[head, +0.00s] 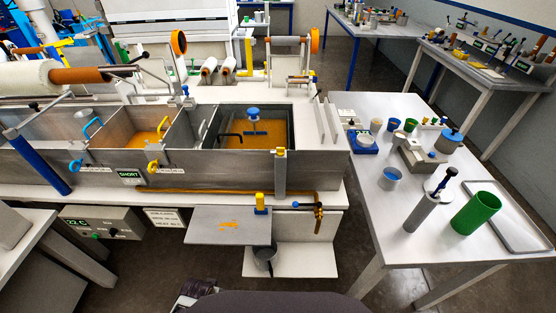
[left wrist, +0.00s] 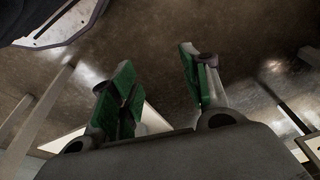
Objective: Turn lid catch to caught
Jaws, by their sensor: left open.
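The long grey resin bath (head: 215,170) stands left of centre in the head view, with orange liquid in its compartments. A grey post with a yellow top (head: 281,170) stands at its front right. I cannot tell for sure which of these fittings is the lid catch. My left gripper (left wrist: 158,70) shows only in the left wrist view, with its green-padded fingers apart and nothing between them, over the floor. My right gripper is not in view.
A white table (head: 345,220) on the right holds cups, a green cylinder (head: 476,212) and a tray. Yellow and blue handles are on the bath's front. Floor shows between bath and table.

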